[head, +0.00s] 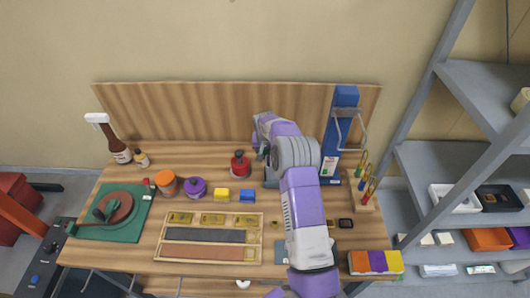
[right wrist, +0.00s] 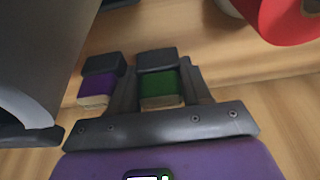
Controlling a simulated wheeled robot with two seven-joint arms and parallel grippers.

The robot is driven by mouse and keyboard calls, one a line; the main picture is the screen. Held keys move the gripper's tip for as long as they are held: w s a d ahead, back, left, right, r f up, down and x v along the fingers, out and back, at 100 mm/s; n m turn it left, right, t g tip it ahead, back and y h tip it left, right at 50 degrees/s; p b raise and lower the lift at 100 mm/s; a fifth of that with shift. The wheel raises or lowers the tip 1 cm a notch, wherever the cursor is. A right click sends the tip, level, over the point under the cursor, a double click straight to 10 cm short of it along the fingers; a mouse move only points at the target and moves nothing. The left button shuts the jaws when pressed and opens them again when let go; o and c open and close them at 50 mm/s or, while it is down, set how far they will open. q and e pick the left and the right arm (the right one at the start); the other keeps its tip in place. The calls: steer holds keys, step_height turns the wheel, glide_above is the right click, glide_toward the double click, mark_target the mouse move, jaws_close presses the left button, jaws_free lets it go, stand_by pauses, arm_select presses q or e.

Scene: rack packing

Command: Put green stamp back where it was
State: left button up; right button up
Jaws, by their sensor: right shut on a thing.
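The green stamp (right wrist: 160,92) has a dark top and a green body. In the right wrist view it sits between the two fingers of my right gripper (right wrist: 161,90), which is shut on it. A purple stamp (right wrist: 98,86) with a dark top and pale base is just left of the gripper, close to the left finger. In the head view my right gripper (head: 262,152) is near the back of the workbench, right of the red jar (head: 240,165). My arm hides the stamps there. I cannot tell whether the green stamp touches a surface. My left gripper is not in view.
The red jar also shows close by in the right wrist view (right wrist: 285,15). A blue upright stand (head: 345,100) is right of my arm. A backboard (head: 170,110) closes the rear.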

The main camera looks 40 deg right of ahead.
steer(key=shift+f, duration=0.35)
steer(key=shift+f, duration=0.15)
steer(key=o, duration=0.6)
steer(key=shift+c, duration=0.2)
